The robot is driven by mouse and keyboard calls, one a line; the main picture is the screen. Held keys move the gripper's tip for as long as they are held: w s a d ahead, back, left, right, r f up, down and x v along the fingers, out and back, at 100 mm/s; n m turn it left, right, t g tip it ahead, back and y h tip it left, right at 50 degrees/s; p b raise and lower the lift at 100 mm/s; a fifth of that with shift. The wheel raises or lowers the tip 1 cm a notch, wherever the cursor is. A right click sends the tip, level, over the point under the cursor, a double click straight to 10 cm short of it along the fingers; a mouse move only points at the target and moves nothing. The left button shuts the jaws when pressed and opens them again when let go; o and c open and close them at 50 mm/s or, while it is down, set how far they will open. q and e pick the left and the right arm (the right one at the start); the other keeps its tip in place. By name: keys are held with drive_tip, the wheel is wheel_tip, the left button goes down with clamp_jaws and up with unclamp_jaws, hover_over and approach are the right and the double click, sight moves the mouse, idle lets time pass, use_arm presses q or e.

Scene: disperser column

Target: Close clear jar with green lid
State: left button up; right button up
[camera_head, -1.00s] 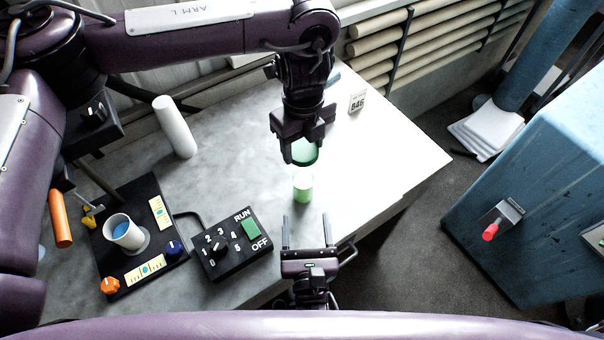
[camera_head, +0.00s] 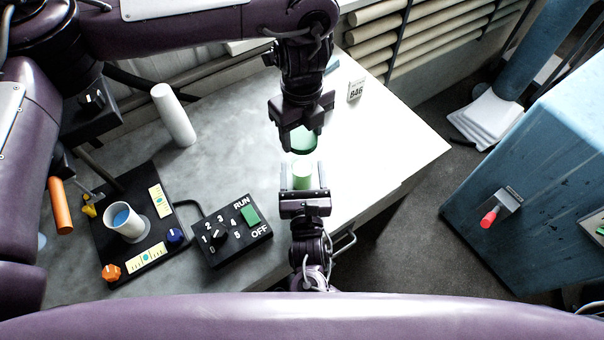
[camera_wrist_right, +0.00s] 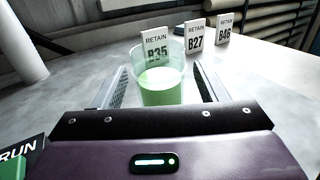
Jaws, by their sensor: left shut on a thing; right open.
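The clear jar (camera_head: 303,176) with pale green contents stands upright on the table, and it also shows in the right wrist view (camera_wrist_right: 160,82). Its top is open in the wrist view. My left gripper (camera_head: 300,138) is shut on the green lid (camera_head: 303,141) and holds it above and slightly behind the jar, apart from it. My right gripper (camera_head: 303,172) is open, with one finger on each side of the jar. In the right wrist view the fingers (camera_wrist_right: 160,90) flank the jar with small gaps, not visibly gripping it.
A black control box (camera_head: 232,230) with a dial and green switch stands left of my right arm. A black stirrer base (camera_head: 112,236) bears a white beaker (camera_head: 125,222). A white cylinder (camera_head: 174,115) stands behind. Label cards (camera_wrist_right: 194,38) stand behind the jar.

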drive_tip(key=shift+w, duration=0.85)
clamp_jaws()
use_arm(q)
hover_over(302, 156)
drive_tip(key=s, duration=0.2)
drive_tip(key=shift+s+f, duration=0.1)
drive_tip(key=shift+f, duration=2.35)
drive_tip(key=shift+f, duration=0.1)
drive_tip(key=shift+f, duration=0.8)
drive_tip(key=shift+f, duration=0.6)
